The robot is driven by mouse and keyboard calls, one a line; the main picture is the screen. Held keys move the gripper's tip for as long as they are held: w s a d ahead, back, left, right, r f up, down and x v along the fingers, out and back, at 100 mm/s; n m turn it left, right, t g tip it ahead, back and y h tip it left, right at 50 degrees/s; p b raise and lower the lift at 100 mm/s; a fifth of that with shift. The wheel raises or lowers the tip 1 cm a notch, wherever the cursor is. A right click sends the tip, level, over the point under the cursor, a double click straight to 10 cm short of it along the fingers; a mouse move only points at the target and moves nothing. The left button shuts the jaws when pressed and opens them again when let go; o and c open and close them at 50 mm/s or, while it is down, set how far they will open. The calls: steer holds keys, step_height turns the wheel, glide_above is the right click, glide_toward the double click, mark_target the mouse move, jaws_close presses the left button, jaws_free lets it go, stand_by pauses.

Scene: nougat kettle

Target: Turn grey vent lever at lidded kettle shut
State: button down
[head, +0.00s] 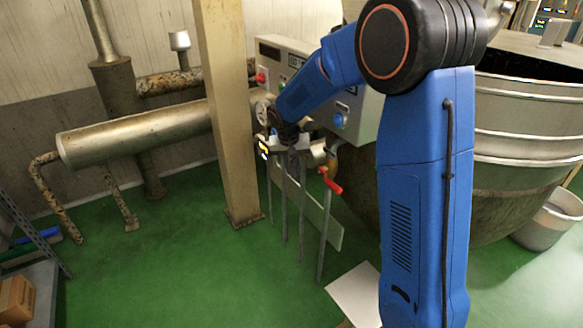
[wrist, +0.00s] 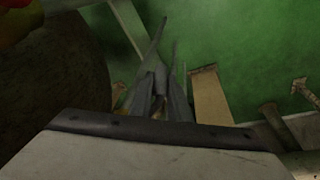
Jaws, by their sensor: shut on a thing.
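My gripper (head: 288,148) is at the pipework in front of the grey control box, left of the large metal kettle (head: 525,145). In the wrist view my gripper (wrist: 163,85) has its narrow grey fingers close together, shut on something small. This appears to be the grey vent lever, but the fingers hide most of it and I cannot tell its angle. The kettle's lid (head: 525,48) shows partly at the upper right, behind my blue arm.
A red-handled valve (head: 330,180) sits just right of my gripper. A beige post (head: 225,110) stands close on the left, with a horizontal metal cylinder (head: 140,135) beyond it. The control box (head: 355,115) is behind my arm.

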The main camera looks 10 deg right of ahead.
steer(key=shift+s+d+r+n+g+h, duration=0.2)
steer(key=shift+s+g, duration=0.3)
steer(key=shift+g, duration=0.4)
steer(key=shift+s+d+r+g+h, duration=0.15)
steer(key=shift+s+r+g+h, duration=0.25)
steer(key=shift+g, duration=0.5)
steer(key=shift+s+d+r+n+g+h, duration=0.1)
steer(key=shift+s+d+g+h, duration=0.1)
steer(key=shift+s+g, duration=0.55)
steer(key=shift+w, duration=0.1)
steer(key=c, duration=1.9)
jaws_free()
steer(key=shift+c, duration=0.2)
steer(key=shift+a, duration=0.1)
